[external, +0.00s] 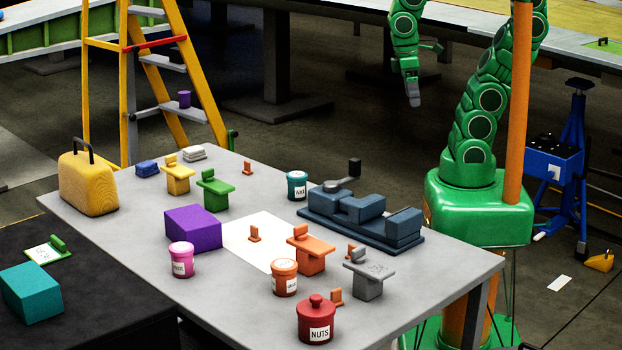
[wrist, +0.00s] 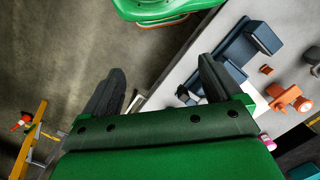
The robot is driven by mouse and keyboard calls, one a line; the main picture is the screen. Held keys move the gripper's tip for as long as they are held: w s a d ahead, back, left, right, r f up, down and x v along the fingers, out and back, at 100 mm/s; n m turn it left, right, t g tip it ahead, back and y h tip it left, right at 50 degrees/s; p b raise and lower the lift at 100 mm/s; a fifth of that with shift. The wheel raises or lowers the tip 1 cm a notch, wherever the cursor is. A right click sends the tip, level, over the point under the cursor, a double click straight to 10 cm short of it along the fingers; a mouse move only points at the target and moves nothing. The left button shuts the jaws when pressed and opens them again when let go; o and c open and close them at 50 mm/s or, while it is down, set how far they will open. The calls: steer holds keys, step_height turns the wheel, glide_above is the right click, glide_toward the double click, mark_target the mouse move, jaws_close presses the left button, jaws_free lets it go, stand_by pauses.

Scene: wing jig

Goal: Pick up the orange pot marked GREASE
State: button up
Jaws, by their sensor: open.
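The orange pot with a white label (external: 284,278) stands upright on the grey table, near its front edge, in the external view. Its label is too small to read clearly. An orange block-shaped fixture (external: 310,252) stands just behind and right of it. My gripper (external: 413,88) hangs in the air beyond the table's far edge, well away from the pot. In the wrist view my gripper (wrist: 160,70) has its two dark fingers wide apart with nothing between them. Orange shapes (wrist: 285,98) show at the right there; I cannot tell if the pot is among them.
A red pot marked NUTS (external: 317,321), a pink pot (external: 181,260) and a teal pot (external: 297,186) stand on the table (external: 135,240). A dark blue vise (external: 362,215) lies between my arm and the orange pot. A grey fixture (external: 368,275) stands right of the pot.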

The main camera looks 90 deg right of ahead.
steer(key=w+a+r+n+y, duration=0.1)
steer(key=w+a+r+n, duration=0.25)
steer(key=w+a, duration=0.2)
steer(key=w+a+r+n+y, duration=0.2)
steer(key=w+a+n, duration=0.2)
steer(key=a, duration=0.2)
steer(key=n+g+y, duration=0.5)
steer(key=n+y, duration=0.3)
steer(key=n, duration=0.9)
glide_above(280, 259)
steer(key=w+d, duration=0.2)
step_height(280, 259, down, 3)
steer(key=f, duration=2.5)
steer(key=shift+s+d+f, duration=0.15)
steer(key=shift+s+f, duration=0.1)
steer(key=shift+s, duration=0.05)
steer(key=shift+f, duration=0.25)
steer(key=shift+x, duration=1.35)
steer(key=shift+f+x, duration=0.15)
steer(key=shift+x, duration=1.1)
steer(key=shift+f+x, duration=0.2)
steer(key=shift+x, duration=1.05)
steer(key=shift+w, duration=0.2)
